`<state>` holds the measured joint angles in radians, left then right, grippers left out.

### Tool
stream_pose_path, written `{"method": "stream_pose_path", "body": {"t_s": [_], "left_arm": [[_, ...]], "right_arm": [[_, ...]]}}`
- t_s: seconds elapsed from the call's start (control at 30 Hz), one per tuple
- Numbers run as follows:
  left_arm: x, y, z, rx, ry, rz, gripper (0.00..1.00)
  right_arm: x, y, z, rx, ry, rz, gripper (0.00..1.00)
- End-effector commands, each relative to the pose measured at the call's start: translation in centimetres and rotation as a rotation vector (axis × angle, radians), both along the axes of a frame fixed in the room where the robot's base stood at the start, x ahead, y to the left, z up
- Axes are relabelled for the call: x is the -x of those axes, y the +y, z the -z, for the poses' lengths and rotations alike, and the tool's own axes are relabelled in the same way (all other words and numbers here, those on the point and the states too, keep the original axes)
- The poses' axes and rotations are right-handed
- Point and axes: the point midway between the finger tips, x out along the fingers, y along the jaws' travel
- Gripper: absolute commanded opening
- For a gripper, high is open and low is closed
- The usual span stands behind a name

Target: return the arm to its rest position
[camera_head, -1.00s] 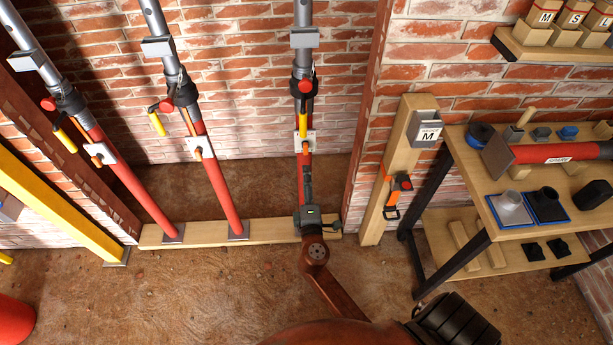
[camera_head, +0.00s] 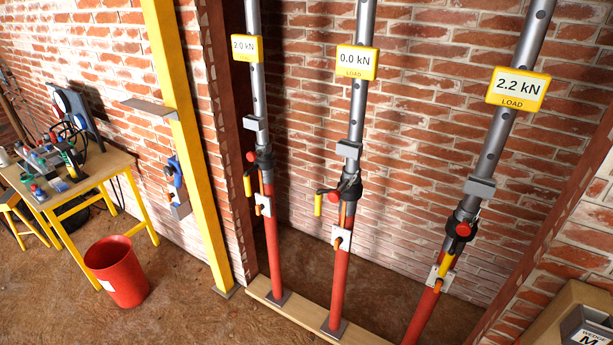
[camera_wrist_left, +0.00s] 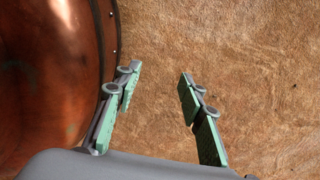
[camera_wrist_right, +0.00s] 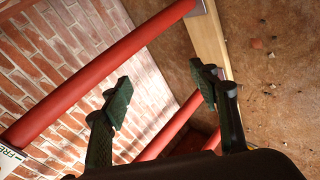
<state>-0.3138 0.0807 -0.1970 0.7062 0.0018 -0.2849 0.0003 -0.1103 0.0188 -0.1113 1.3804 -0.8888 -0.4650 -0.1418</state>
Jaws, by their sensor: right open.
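Neither of my arms shows in the head view now. My left gripper (camera_wrist_left: 160,95) is open and empty in the left wrist view, over bare brown ground, with a rounded copper-coloured part of my own body to its left. My right gripper (camera_wrist_right: 163,95) is open and empty in the right wrist view. Red prop tubes (camera_wrist_right: 100,70) and a wooden sill board (camera_wrist_right: 208,45) lie beyond its fingers; no contact shows. In the head view stand a left prop (camera_head: 272,235), a middle prop (camera_head: 340,265) and a right prop (camera_head: 425,310), with displays reading 2.0, 0.0 and 2.2 kN.
A yellow post (camera_head: 190,130) stands left of the props. A red bucket (camera_head: 118,275) and a workbench (camera_head: 90,180) with tools stand further left. A wooden stand (camera_head: 560,310) is at the lower right. The ground between bucket and sill is clear.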

Motion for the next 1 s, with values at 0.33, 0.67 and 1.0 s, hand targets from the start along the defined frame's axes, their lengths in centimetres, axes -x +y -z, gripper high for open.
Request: {"method": "stream_pose_path", "body": {"t_s": [0.33, 0.67, 1.0], "left_arm": [[-0.5, 0.1, -3.1, 0.000, -0.021, 0.004, 0.37], [-0.7, 0.2, -5.4, -0.001, -0.035, 0.008, 0.37], [-0.7, 0.3, -6.1, -0.001, -0.038, 0.009, 0.37]], "right_arm": [[19.7, 0.9, 16.2, -0.357, 0.331, 0.203, 0.55], [41.8, 0.6, 22.8, -0.573, 0.563, 0.532, 0.55], [51.3, 0.2, 23.5, -0.631, 0.632, 0.702, 0.55]]}}
